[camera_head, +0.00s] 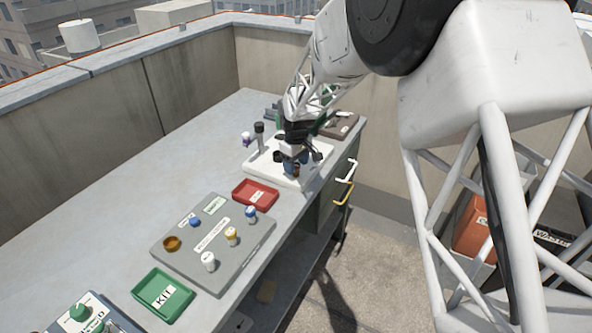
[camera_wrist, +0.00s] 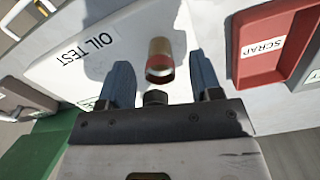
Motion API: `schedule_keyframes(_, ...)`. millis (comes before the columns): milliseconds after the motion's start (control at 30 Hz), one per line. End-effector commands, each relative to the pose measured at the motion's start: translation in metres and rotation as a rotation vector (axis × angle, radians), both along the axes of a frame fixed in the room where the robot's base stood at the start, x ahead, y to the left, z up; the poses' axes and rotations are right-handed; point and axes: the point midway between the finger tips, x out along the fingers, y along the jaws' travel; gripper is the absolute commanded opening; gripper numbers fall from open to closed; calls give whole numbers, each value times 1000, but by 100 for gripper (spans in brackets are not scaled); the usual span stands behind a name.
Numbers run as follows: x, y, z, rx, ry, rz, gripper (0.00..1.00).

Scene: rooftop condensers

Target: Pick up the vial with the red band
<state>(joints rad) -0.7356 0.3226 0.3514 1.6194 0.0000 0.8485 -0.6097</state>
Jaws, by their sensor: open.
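My gripper (camera_head: 297,158) is over the white tray at the far right end of the bench. In the wrist view its two blue fingers (camera_wrist: 159,76) are apart, with nothing clamped between them. A small amber-brown vial (camera_wrist: 159,48) with a red band shows in the gap between the fingers, around their tips. I cannot tell whether the fingers touch it. In the head view a bit of amber (camera_head: 296,171) shows below the gripper, mostly hidden by it. The white tray (camera_wrist: 75,58) is marked OIL TEST.
The red SCRAP tray (camera_head: 256,194) is just nearer than the white tray. A grey board (camera_head: 180,255) holds several vials, and a green KIT tray (camera_head: 163,296) is nearer still. A dark upright item (camera_head: 259,133) and a purple-banded vial (camera_head: 246,139) are left of my gripper.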

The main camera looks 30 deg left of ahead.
Motion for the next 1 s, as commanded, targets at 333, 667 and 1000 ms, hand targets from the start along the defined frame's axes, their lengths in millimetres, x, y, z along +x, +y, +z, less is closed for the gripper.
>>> schedule_keyframes(333, 0, 0, -6, 1, 0, 0, 59)
schedule_keyframes(667, 0, 0, -6, 0, 0, 0, 57)
schedule_keyframes(1000, 0, 0, -6, 0, 0, 0, 6)
